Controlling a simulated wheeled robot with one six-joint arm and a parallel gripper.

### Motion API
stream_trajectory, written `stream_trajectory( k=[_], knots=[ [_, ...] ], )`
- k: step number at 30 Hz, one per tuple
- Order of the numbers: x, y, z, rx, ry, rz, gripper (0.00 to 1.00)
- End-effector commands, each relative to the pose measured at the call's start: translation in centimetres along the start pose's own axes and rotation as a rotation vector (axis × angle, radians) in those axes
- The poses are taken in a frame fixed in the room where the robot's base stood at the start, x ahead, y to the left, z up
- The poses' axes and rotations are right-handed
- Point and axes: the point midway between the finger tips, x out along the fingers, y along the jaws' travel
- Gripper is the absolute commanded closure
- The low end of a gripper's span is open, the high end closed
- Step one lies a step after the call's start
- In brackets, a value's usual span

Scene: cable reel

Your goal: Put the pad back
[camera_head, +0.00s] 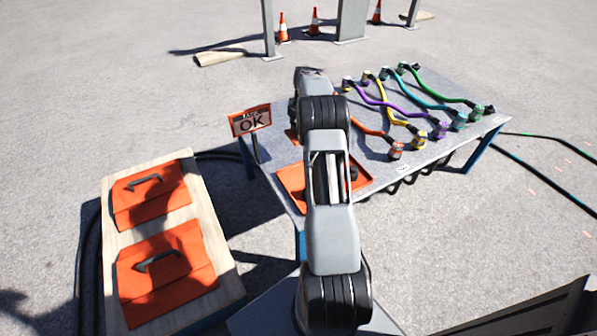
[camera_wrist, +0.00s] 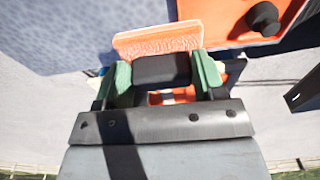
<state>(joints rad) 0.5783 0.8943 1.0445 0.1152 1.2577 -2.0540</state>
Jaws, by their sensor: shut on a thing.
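In the wrist view my gripper (camera_wrist: 164,72) has its two green fingers closed on a black block, the grip of an orange pad (camera_wrist: 158,40). The pad's pale orange slab shows just beyond the fingers. An orange tray (camera_wrist: 265,35) with a black knob (camera_wrist: 263,18) lies at the upper right of that view, beside the pad. In the head view the tray (camera_head: 291,181) lies on the table's near left part, partly behind my arm. My arm hides the gripper there. Contact between pad and table cannot be told.
The grey table (camera_head: 375,125) carries several coloured cables with end plugs on its right side. An OK sign (camera_head: 250,121) stands at its left edge. A wooden box (camera_head: 200,225) with two orange handled covers stands left. Posts and cones are farther back.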

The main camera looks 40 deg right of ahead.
Motion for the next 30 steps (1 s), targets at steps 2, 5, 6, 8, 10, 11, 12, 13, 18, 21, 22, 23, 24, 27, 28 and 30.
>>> stream_trajectory(
  k=[2, 5, 6, 8, 10, 11, 12, 13, 18, 21, 22, 23, 24, 27, 28, 30],
  knots=[
    [1.0, -1.3, -0.7, 0.000, 0.000, 0.000, 0.59],
    [1.9, -2.9, -1.5, 0.001, 0.000, 0.000, 0.59],
    [2.3, -3.6, -1.9, 0.001, 0.000, 0.000, 0.59],
    [3.0, -4.6, -2.5, 0.001, -0.001, 0.000, 0.59],
    [4.5, -5.6, -2.9, 0.002, 0.000, -0.002, 0.59],
    [5.0, -5.9, -3.0, 0.002, 0.000, -0.001, 0.59],
    [5.7, -6.4, -3.2, 0.001, 0.000, 0.000, 0.59],
    [6.1, -6.7, -3.4, 0.001, 0.000, -0.001, 0.59],
    [7.8, -7.9, -3.9, 0.001, 0.000, 0.001, 0.59],
    [8.2, -8.2, -4.0, 0.001, 0.000, 0.001, 0.59],
    [8.2, -8.2, -4.1, 0.001, 0.000, 0.001, 0.59],
    [8.3, -8.3, -4.1, 0.001, 0.000, 0.001, 0.59],
    [8.3, -8.3, -4.1, 0.001, -0.001, 0.002, 0.59],
    [8.8, -8.6, -4.2, 0.001, 0.000, 0.001, 0.59],
    [9.1, -8.8, -4.3, 0.001, 0.000, 0.000, 0.59],
    [10.1, -8.8, -4.2, 0.002, 0.000, -0.001, 0.59]
  ],
)
